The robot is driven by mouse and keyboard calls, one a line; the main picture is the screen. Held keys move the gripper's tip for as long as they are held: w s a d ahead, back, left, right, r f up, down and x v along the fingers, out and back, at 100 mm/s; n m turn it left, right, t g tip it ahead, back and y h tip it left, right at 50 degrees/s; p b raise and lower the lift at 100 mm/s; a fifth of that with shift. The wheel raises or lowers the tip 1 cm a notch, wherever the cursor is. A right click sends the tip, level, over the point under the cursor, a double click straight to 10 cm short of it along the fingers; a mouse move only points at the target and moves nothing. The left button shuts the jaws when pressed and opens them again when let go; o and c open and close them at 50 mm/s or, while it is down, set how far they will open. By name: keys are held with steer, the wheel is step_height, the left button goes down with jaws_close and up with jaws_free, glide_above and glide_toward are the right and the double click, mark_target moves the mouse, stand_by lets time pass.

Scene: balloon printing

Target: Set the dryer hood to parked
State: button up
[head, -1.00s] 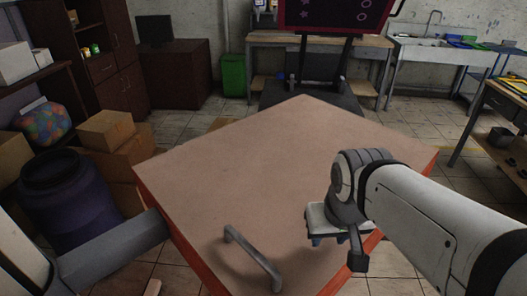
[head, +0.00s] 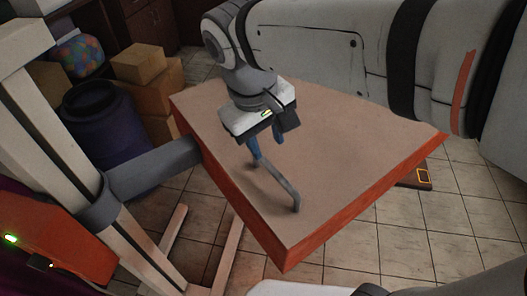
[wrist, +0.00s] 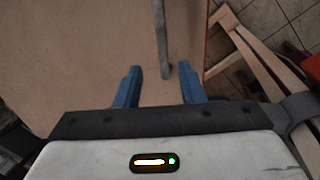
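The dryer hood (head: 350,130) is a wide, flat panel with a tan top and orange-red sides. It joins a grey arm (head: 150,168) on a pale upright post at left. A grey bar handle (head: 283,187) stands on its top near the front corner. My gripper (head: 267,146) is over the hood at the handle's far end, pointing down. In the wrist view, its blue fingers (wrist: 162,84) are apart, and the handle (wrist: 161,38) runs up from the space between them. I cannot tell whether a finger touches the handle. The hood's top also shows there (wrist: 80,45).
An orange box with a green light (head: 50,235) is at lower left by the post. A dark blue barrel (head: 100,125) and cardboard boxes (head: 145,65) stand behind the hood's left side. Tiled floor is open at right, with a dark flat item (head: 415,178) there.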

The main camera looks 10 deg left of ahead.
mark_target(271, 167)
steer(key=f, duration=0.7)
steer(key=shift+w+d+f, duration=0.1)
steer(key=shift+w+d, duration=0.3)
steer(key=shift+c, duration=0.2)
jaws_close()
